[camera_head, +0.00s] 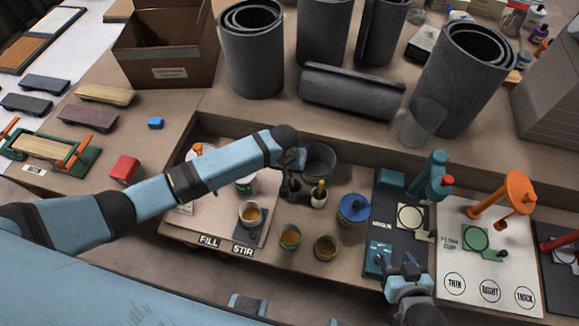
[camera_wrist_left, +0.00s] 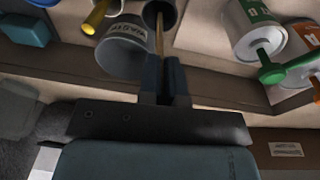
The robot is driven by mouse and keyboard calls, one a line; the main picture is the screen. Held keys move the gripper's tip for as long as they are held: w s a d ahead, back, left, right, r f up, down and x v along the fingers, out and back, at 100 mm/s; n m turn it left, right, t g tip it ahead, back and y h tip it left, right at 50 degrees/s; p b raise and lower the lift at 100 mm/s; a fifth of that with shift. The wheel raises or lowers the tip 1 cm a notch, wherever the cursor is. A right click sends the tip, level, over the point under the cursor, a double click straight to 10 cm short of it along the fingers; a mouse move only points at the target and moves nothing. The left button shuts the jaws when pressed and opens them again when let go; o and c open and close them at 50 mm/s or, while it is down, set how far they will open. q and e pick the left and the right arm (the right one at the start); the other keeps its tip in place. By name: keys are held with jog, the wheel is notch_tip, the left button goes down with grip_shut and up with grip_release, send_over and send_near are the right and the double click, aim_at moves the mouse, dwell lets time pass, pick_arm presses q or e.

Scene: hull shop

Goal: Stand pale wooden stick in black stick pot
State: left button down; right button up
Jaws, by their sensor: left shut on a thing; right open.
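My left gripper (camera_wrist_left: 163,62) is shut on a thin pale wooden stick (camera_wrist_left: 159,35), seen in the left wrist view. The stick runs from the fingers towards the black stick pot (camera_wrist_left: 171,14), and its far end overlaps the pot's mouth. I cannot tell how deep it reaches. In the head view my left gripper (camera_head: 290,186) is low, beside the dark waste bucket, and mostly covers the pot; the stick is not clear there. My right gripper (camera_head: 403,268) is open, at the front of the bench by the teal equipment.
The waste bucket (camera_wrist_left: 125,50) stands right beside the stick pot. A white holder with a yellow-handled tool (camera_head: 318,195) is close by. Cups of amber liquid (camera_head: 251,213) and a blue-lidded can (camera_head: 353,208) stand nearby. Large grey rolls (camera_head: 252,55) stand behind.

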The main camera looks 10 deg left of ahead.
pick_arm(q)
notch_tip(320, 180, down, 2)
jog(key=shift+f+b, duration=0.15)
jog(key=shift+b, duration=0.2)
jog(key=shift+f+b, duration=1)
jog(key=shift+f, duration=1.65)
jog(key=shift+c, duration=2.1)
grip_release()
